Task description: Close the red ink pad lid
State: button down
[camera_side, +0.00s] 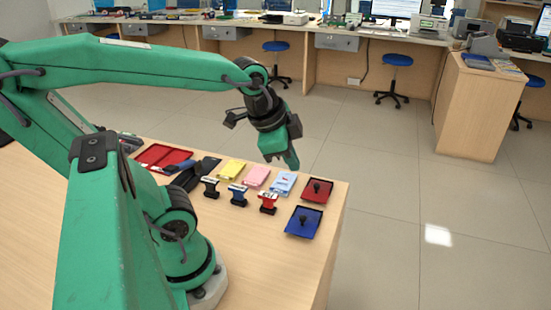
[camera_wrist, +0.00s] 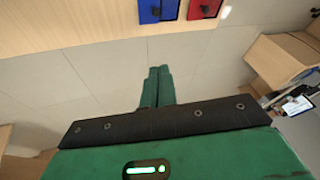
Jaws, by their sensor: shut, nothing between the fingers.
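The red ink pad (camera_side: 313,197) lies near the right end of the counter, a flat red square with a black knob on it. I cannot tell how its lid stands. Part of it shows at the top edge of the wrist view (camera_wrist: 194,12), right of the blue ink pad (camera_wrist: 147,14). In the side view the blue ink pad (camera_side: 296,226) lies just in front of the red one. My gripper (camera_side: 293,164) is shut and empty, pointing down up and left of the red pad, apart from it. Its fingertips (camera_wrist: 158,70) show together over the floor in the wrist view.
Red (camera_side: 268,205), blue (camera_side: 238,198) and black (camera_side: 210,191) stamps stand left of the pads. Yellow (camera_side: 231,170), pink (camera_side: 256,177) and light blue (camera_side: 281,184) paper stacks lie behind them. A red tray (camera_side: 150,154) is farther left. The counter front (camera_side: 265,255) is bare.

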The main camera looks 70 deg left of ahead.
jog(key=w+a+f+m+g, duration=0.1)
jog(key=w+a+f+m, duration=0.3)
jog(key=m, duration=0.7)
jog(key=w+a+f+m+g, duration=0.1)
jog(key=w+a+f+m, duration=0.2)
jog(key=m, duration=0.8)
notch_tip(320, 180, down, 2)
jog(key=shift+w+a+f+m, duration=0.2)
jog(key=shift+w+a+m, duration=0.2)
jog(key=shift+w, duration=0.1)
jog(key=shift+f, duration=0.1)
send_near(315, 196)
jog(key=shift+g+y, duration=0.3)
jog(key=f, duration=0.1)
jog(key=s+d+f, duration=0.1)
jog(key=f, duration=0.1)
jog(key=s+d+f, duration=0.1)
jog(key=shift+d+f, duration=0.25)
jog(key=shift+w+a, duration=0.4)
jog(key=shift+w, duration=0.2)
jog(key=shift+w+a, duration=0.4)
jog(key=shift+w, duration=0.2)
jog(key=shift+w+a, duration=0.35)
jog(key=shift+w, duration=0.1)
